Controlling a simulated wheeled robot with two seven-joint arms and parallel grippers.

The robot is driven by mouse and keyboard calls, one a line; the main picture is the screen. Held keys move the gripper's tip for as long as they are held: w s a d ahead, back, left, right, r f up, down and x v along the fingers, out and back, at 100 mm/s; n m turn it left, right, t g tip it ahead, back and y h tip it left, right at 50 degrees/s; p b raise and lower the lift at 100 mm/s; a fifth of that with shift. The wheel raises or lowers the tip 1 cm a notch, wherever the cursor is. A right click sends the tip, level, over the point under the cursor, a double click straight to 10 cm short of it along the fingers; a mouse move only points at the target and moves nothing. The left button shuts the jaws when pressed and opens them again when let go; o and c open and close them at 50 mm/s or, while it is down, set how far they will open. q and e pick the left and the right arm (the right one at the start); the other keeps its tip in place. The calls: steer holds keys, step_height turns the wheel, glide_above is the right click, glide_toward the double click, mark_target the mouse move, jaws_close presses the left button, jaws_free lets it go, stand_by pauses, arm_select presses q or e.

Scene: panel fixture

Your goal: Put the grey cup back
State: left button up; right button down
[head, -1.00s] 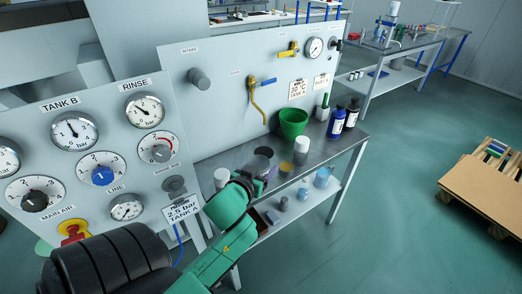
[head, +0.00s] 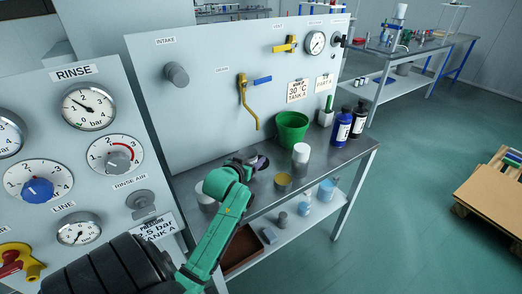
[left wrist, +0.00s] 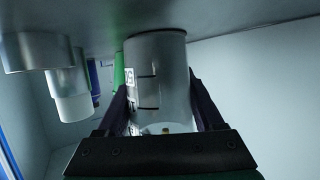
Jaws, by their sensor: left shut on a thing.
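My left gripper (head: 257,162) is over the bench in front of the panel, its fingers shut on a cup. In the left wrist view, the grey, see-through cup (left wrist: 158,65) stands between the two fingers (left wrist: 158,98), with dark marks and a small label on its side. That view looks turned over, with the bench top along its upper edge. The cup's end is at or close to the bench top; I cannot tell if it touches. In the head view my gripper and wrist hide most of the cup. My right gripper is not in view.
A yellow pipe (head: 245,103) hangs on the panel. Several containers stand on the lower shelf.

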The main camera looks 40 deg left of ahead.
arm_select(q)
steer(key=w, duration=0.2)
steer(key=w+a, duration=0.1)
steer(key=w, duration=0.2)
steer(key=w+a, duration=0.1)
steer(key=w, duration=0.1)
steer(key=shift+w+a+f+p, duration=0.25)
steer(key=shift+w+f+p, duration=0.05)
steer(key=shift+f, duration=0.4)
steer(key=shift+s+r, duration=0.1)
steer(key=o, duration=1.4)
steer(key=shift+f, duration=0.2)
steer(key=shift+o, duration=0.2)
